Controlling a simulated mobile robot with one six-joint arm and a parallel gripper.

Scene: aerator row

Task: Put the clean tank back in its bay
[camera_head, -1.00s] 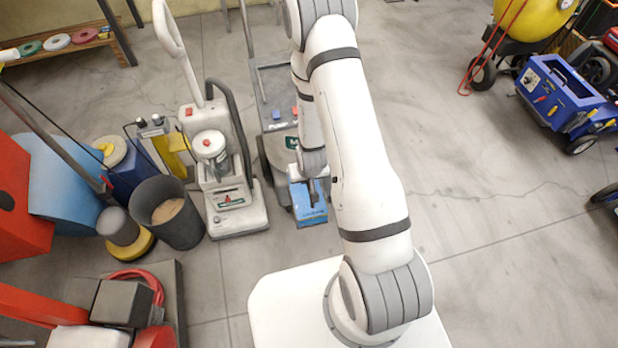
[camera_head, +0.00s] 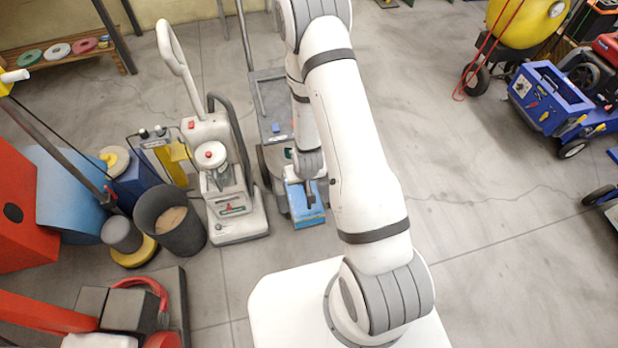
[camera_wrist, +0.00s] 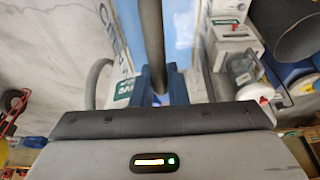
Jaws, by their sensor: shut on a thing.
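The clean tank is a blue box (camera_head: 313,217) with a paler top, in front of the grey floor machine (camera_head: 273,160) left of my arm in the head view. My gripper (camera_head: 311,198) is shut on it from above. In the wrist view the light blue tank (camera_wrist: 127,28) shows part of a label, and a dark bar runs down its middle. The tank's far end is hidden by my arm and the machine's front. I cannot tell whether it touches the bay, which is mostly hidden.
A dark bucket (camera_head: 180,235) and a red block (camera_head: 25,215) are further left. A blue cart (camera_head: 545,98) stands at the right.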

